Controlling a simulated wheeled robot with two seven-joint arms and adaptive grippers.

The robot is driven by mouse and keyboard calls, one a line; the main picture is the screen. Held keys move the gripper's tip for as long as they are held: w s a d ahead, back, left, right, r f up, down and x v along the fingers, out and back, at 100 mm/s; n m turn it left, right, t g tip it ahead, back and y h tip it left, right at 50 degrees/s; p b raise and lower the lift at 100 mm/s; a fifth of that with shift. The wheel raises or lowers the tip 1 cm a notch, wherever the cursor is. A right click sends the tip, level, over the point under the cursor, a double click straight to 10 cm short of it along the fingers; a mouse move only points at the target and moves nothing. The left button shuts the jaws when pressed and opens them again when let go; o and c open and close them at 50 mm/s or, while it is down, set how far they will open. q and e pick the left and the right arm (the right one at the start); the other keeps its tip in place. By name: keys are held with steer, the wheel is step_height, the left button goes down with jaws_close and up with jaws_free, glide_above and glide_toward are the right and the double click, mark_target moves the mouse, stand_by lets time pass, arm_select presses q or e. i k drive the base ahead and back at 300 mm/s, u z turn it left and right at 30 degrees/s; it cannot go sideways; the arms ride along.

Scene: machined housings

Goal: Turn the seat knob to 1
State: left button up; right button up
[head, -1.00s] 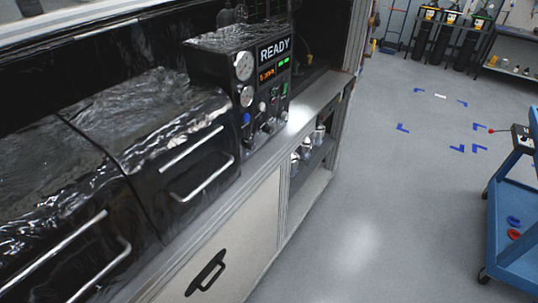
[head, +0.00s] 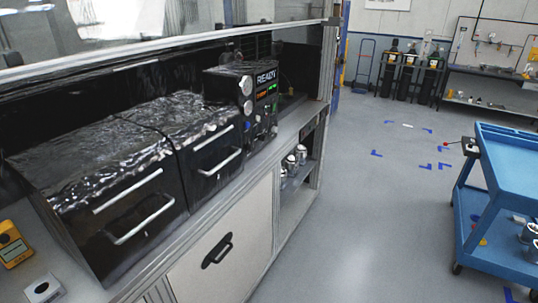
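A black control box (head: 245,95) with a lit READY display (head: 266,77) stands on the bench at the far end of two black machine housings. Its front carries round gauges, green and orange lights and several small knobs (head: 257,119). The knobs are too small to tell which is the seat knob or where it points. Neither of my grippers shows in the head view.
Two black housings with silver bar handles (head: 214,150) line the bench. A yellow meter (head: 12,243) and a grey button box (head: 43,289) lie at the lower left. A blue cart (head: 505,165) stands at the right. The grey floor between is clear.

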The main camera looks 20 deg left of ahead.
mark_target(251, 147)
steer(key=z, duration=0.15)
steer(key=i, duration=1.05)
steer(key=u, duration=0.5)
steer(key=i, duration=0.9)
steer(key=u, duration=0.8)
